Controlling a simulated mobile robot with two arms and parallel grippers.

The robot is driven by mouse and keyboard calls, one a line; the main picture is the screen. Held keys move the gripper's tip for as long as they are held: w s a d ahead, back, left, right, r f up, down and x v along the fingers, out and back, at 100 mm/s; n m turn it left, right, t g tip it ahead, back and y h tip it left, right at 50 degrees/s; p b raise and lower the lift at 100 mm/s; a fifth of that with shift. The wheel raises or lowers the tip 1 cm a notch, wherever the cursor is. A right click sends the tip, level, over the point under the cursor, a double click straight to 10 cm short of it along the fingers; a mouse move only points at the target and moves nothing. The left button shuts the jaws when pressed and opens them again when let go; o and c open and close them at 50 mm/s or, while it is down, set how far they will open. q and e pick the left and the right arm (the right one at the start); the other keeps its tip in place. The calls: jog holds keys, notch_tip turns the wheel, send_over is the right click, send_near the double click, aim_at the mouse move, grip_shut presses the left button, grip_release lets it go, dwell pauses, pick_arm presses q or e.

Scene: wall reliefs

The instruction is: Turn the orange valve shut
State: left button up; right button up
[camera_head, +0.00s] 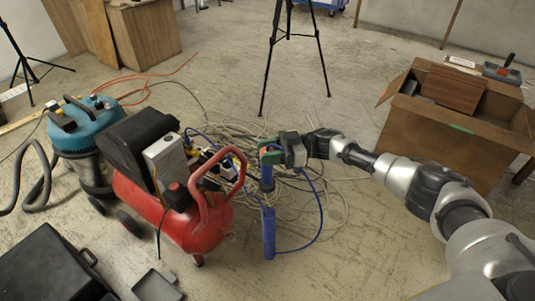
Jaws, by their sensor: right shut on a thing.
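My right gripper (272,153) reaches in from the right and is shut at the top of a blue upright pipe (268,232), just right of the red compressor. A small orange-red bit, which seems to be the orange valve (267,149), shows at the fingertips. The fingers hide most of it, so I cannot tell how far it is turned. My left gripper is not in view.
The red air compressor (205,235) with its curved handle stands close left of the pipe. Blue hose and tangled cables (325,190) lie around it. A cardboard box (440,140) stands right, a teal vacuum (85,125) left, a black tripod (268,70) behind.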

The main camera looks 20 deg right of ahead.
jog(key=shift+a, duration=0.1)
dwell(0.3)
jog(key=o, duration=0.9)
jog(key=s+d, duration=0.1)
jog(key=d, duration=0.9)
jog(key=shift+d, duration=0.4)
jog(key=shift+s+f, duration=0.1)
